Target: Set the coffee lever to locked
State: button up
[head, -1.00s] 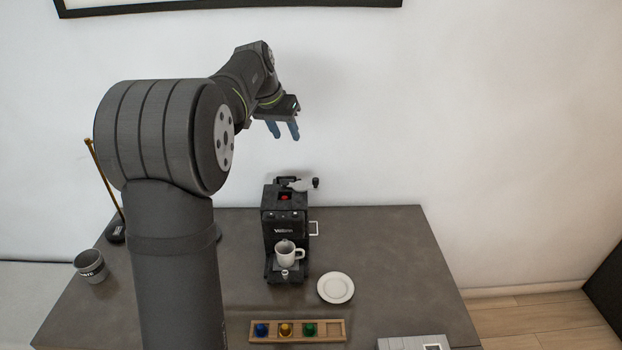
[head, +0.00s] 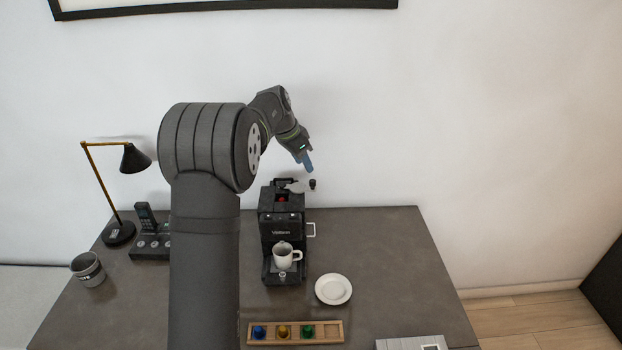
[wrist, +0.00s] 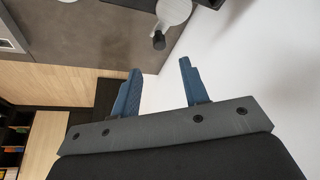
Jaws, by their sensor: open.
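The black coffee machine (head: 281,222) stands on the dark vanity top, with a white cup (head: 285,255) on its drip tray. Its lever (head: 300,186) is a light grey piece on top with a black knob at the right end. In the wrist view the lever's knob (wrist: 158,41) shows beyond the fingertips, near the top. My gripper (head: 308,168) is just above the lever, apart from it as far as I can see. Its blue fingers are open and empty in the wrist view (wrist: 158,66). Part of the machine's top is hard to make out.
A white saucer (head: 333,289) lies right of the machine. A wooden tray (head: 335,332) with coloured capsules is in front. A lamp (head: 119,233), a phone (head: 147,218) and a grey mug (head: 88,270) stand at left. The wall is close behind the machine.

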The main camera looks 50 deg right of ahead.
aim_at(312, 180)
jog(key=x, duration=0.8)
jog(key=shift+f, duration=0.1)
jog(key=shift+c, duration=0.2)
grip_shut()
